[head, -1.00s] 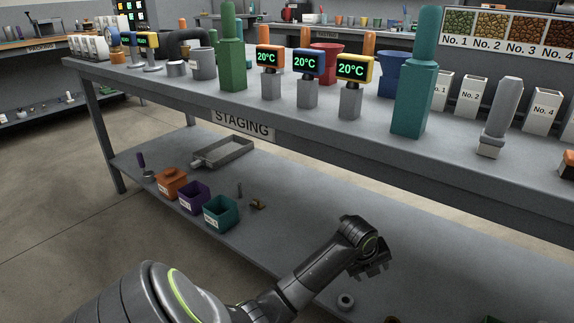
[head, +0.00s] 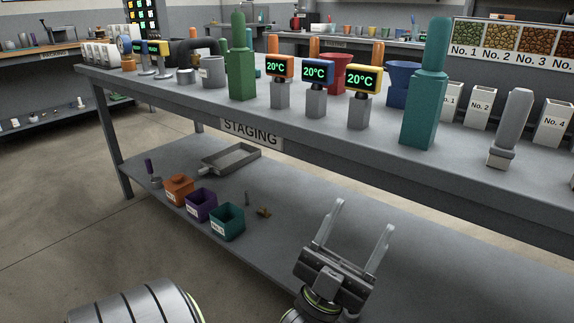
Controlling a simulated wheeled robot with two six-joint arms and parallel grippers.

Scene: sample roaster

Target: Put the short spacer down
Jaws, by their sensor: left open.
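My left gripper (head: 365,215) is open, its two pale fingers spread and pointing up in the picture, with nothing between them. It shows in front of the lower shelf (head: 290,215) of the staging table. I cannot make out the short spacer for certain. A small grey ring seen on that shelf earlier is not visible now; my left gripper and wrist cover that area. A small grey pin (head: 247,198) and a small brass piece (head: 264,212) lie on the shelf to the left of the gripper. My right gripper is not in view.
Orange (head: 178,189), purple (head: 201,205) and teal (head: 227,222) bins line the shelf's front edge, with a grey tray (head: 232,159) behind them.

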